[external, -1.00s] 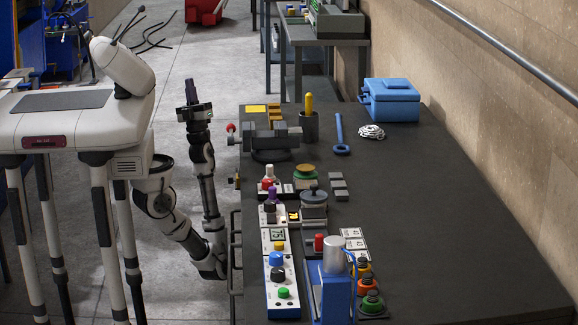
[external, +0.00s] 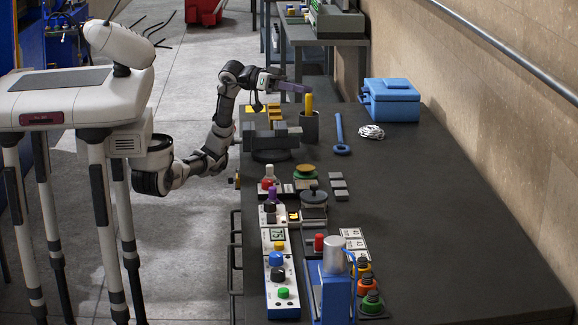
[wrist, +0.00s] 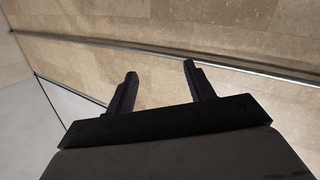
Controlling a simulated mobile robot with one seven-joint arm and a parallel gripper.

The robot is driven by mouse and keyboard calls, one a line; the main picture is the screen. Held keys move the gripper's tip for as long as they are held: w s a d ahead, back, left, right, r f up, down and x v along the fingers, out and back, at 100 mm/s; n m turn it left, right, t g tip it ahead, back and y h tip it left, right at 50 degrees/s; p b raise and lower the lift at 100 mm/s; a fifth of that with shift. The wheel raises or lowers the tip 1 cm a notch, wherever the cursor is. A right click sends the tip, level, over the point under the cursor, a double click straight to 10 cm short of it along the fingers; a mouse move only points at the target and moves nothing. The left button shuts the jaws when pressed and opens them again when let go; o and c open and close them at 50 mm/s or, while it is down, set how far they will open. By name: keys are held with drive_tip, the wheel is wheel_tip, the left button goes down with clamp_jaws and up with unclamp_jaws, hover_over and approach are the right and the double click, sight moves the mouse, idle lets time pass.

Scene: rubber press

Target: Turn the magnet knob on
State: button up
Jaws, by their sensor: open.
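Several colored knobs stand on the bench at the near left: a blue knob (external: 276,258), a black knob (external: 277,274), a green knob (external: 283,292), a yellow knob (external: 279,246) and a red knob (external: 319,243). I cannot tell which is the magnet knob. My gripper (external: 305,88) is raised over the far end of the bench, pointing right, well away from these knobs. In the wrist view my gripper (wrist: 160,68) is open and empty, its two dark fingers apart, facing the wall. No knob shows in that view.
A vise (external: 270,138) and a dark cup with a yellow handle (external: 309,125) stand near my gripper. A blue box (external: 389,100), a blue wrench (external: 340,135) and a white coil (external: 371,131) lie farther right. A blue press (external: 333,290) stands at the front. The bench's right side is clear.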

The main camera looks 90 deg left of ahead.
wheel_tip(320, 180, down, 5)
drive_tip(key=n+g+y+p, duration=0.1)
drive_tip(key=g+y, duration=0.1)
drive_tip(key=g, duration=0.2)
drive_tip(key=n+g+y+p, duration=0.3)
drive_tip(key=g+y, duration=0.1)
drive_tip(key=g, duration=0.7)
approach(267, 180)
drive_tip(key=f, duration=0.6)
drive_tip(key=d+f, duration=0.1)
drive_tip(key=f, duration=0.2)
drive_tip(key=shift+c, duration=0.2)
drive_tip(key=c, duration=0.9)
